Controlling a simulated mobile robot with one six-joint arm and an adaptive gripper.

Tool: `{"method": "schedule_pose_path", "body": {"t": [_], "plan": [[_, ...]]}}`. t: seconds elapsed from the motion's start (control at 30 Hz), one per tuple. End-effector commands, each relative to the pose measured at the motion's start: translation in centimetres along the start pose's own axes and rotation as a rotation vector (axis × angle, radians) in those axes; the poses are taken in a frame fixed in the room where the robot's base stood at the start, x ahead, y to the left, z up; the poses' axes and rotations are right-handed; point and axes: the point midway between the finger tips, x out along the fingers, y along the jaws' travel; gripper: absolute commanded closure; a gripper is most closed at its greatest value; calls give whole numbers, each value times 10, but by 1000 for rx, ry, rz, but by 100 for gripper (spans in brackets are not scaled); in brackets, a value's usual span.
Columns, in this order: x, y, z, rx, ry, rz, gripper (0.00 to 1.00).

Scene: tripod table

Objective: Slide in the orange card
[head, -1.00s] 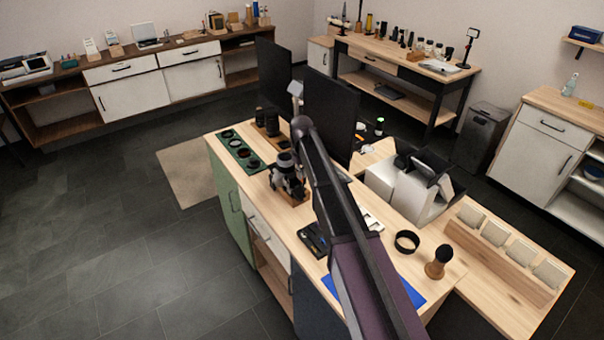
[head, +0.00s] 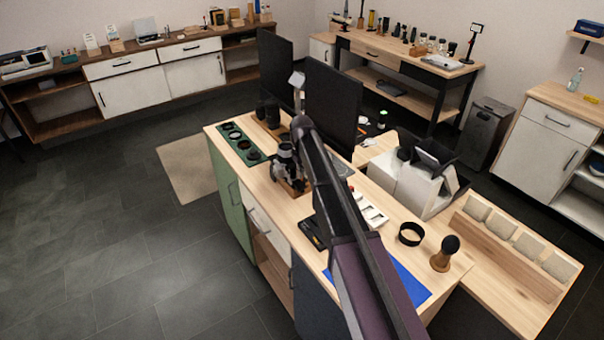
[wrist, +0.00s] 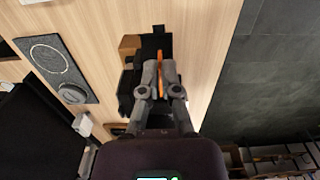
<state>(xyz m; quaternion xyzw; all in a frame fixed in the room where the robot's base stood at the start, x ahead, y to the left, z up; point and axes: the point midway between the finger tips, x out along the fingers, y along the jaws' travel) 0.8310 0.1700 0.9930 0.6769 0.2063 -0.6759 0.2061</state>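The orange card (wrist: 161,62) shows edge-on in the wrist view as a thin upright strip. My gripper (wrist: 162,72) has its grey fingers close on both sides of it and appears shut on it. Beyond and left of the fingers is a black object (wrist: 140,50) with a small wooden block (wrist: 129,44) beside it. I cannot tell whether the card touches the black object. In the head view my gripper (head: 287,165) is low over the wooden counter, just left of my arm; the card cannot be made out there.
The counter (head: 385,208) carries a green mat (head: 245,158) with round holes, a black ring (head: 411,234) and a wooden-handled tool (head: 445,254). Two black screens (head: 333,100) stand close behind my arm. A grey plate with a ring and knob (wrist: 55,67) lies left in the wrist view.

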Motion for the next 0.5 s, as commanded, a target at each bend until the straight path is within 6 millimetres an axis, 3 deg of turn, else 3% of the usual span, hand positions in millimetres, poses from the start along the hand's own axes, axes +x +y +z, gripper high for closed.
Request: {"method": "schedule_pose_path", "body": {"t": [0.37,0.5], "plan": [[24,0,-3,0,0,0,100],[21,0,-11,0,0,0,100]]}}
